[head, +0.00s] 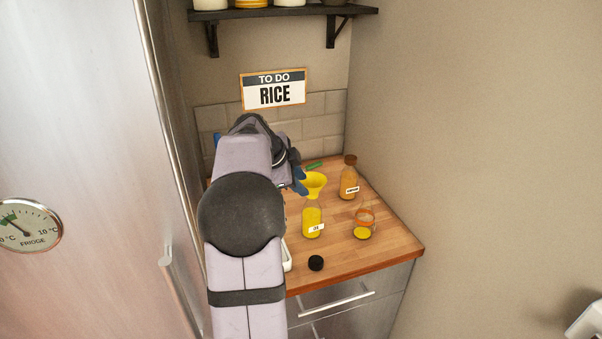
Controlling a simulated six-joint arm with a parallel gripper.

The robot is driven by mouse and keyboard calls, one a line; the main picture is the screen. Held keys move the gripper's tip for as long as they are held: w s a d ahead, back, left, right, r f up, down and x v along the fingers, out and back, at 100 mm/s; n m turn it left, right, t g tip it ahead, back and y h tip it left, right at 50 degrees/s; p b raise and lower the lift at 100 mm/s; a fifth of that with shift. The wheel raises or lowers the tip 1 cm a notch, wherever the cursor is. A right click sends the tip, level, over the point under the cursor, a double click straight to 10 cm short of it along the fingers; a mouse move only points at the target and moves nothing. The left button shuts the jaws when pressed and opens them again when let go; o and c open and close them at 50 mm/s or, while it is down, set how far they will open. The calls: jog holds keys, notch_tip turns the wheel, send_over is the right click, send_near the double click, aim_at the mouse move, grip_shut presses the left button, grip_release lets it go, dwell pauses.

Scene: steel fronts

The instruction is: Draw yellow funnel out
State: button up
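The yellow funnel (316,182) sits upright, its wide mouth up, at the top of a clear bottle (312,222) with yellow contents and a small white label. Its spout is not clearly visible. My gripper (300,181) is at the funnel's left side, with blue finger parts close to the funnel's rim. My own arm covers much of the gripper. I cannot tell whether the fingers touch the funnel or how far apart they are.
A brown-capped bottle (348,180) stands behind right. An orange-banded glass jar (364,225) stands right; a black cap (316,263) lies in front. A green item (314,166) lies behind. The wooden counter (385,250) meets a wall at right and a steel fridge (90,130) at left.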

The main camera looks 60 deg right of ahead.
aim_at(310, 189)
jog(key=shift+d+r+m, duration=0.3)
jog(key=shift+m, duration=0.3)
jog(key=shift+f, duration=0.1)
jog(key=shift+p+x, duration=1.65)
jog(key=shift+x, duration=1.95)
jog(key=shift+c, duration=0.5)
grip_shut()
jog(key=shift+r, duration=0.85)
jog(key=shift+r+p, duration=0.7)
jog(key=shift+r, duration=1.25)
